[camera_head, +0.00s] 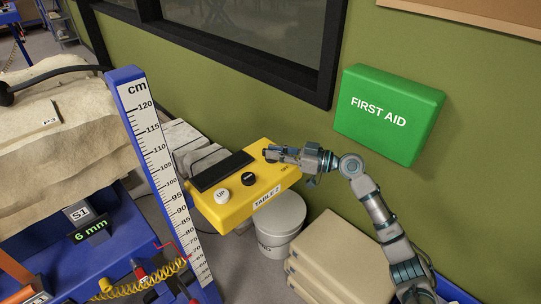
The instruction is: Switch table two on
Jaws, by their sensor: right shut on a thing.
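A yellow control box (232,207) labelled "TABLE 2" is in the middle of the head view, beside the blue height scale. It carries a white "UP" button (222,196), a black button (248,179) and a dark panel (221,171). My left gripper is not in view.
A blue scale post (157,165) in cm stands left of the box, beside a large fossil block (60,130) on a blue table. A white bucket (280,222) and stacked beige slabs (338,262) lie below. A green first aid box (388,112) hangs on the wall.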

